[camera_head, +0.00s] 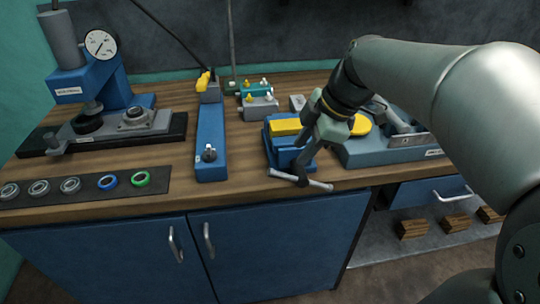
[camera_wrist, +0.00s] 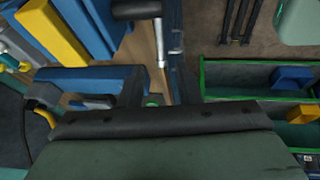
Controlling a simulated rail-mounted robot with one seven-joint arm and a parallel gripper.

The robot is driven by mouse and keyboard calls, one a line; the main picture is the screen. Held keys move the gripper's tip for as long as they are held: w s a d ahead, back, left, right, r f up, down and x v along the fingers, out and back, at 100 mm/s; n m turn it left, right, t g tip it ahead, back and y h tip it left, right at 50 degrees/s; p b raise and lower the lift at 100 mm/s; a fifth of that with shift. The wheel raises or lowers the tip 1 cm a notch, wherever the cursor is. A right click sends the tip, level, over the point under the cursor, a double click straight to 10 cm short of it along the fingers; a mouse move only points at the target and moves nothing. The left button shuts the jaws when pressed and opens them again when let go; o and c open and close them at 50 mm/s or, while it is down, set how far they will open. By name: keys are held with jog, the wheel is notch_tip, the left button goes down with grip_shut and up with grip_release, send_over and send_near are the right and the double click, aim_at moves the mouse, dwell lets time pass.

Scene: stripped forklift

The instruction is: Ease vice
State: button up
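The vice (camera_head: 283,154) is blue with a yellow top and stands at the bench's front edge. A silver cross bar (camera_head: 313,182) on its dark screw end sticks out over the edge. In the wrist view the blue and yellow vice (camera_wrist: 52,34) is at upper left, and the silver bar (camera_wrist: 159,42) hangs from the black screw head (camera_wrist: 137,9). My gripper (camera_head: 306,158) is tilted down beside the vice's front, close to the screw. In the wrist view my gripper's dark fingers (camera_wrist: 160,88) stand apart with nothing clearly between them. Contact with the bar cannot be told.
A long blue fixture (camera_head: 211,140) lies left of the vice, with a gauge press (camera_head: 95,85) and a row of rings (camera_head: 70,186) farther left. A grey-blue tray (camera_head: 390,152) is close on the right. Blue cabinet doors (camera_head: 270,250) stand below the edge.

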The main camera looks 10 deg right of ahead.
aim_at(282, 173)
jog(key=x, duration=1.1)
jog(key=shift+r, duration=0.1)
grip_shut()
